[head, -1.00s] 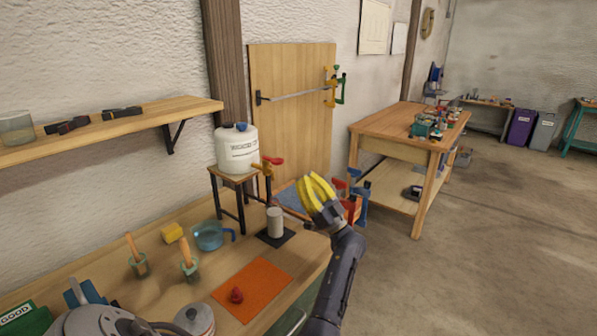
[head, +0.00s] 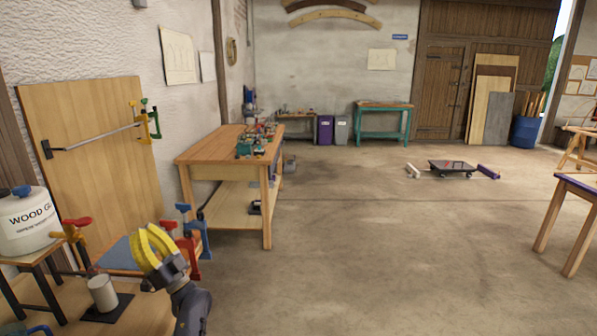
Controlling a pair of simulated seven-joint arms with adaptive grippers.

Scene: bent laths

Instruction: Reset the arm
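My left gripper (head: 150,245) has curved yellow fingers and shows at the lower left of the head view, its dark wrist coming up from the bottom edge. Nothing shows held in it. The fingers are seen from the side and lie close in the picture, so I cannot tell whether they are open or shut. It appears in front of the bench end, just left of the red clamp (head: 187,256) and the blue clamp (head: 202,238). I cannot tell whether it touches anything. My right gripper is out of view.
The glue container (head: 27,220) and a pale cylinder (head: 103,294) on a dark pad stand left of the gripper. A wooden workbench (head: 212,146) is beyond it. The concrete floor (head: 370,250) to the right is mostly clear. A low dolly (head: 452,168) stands farther back.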

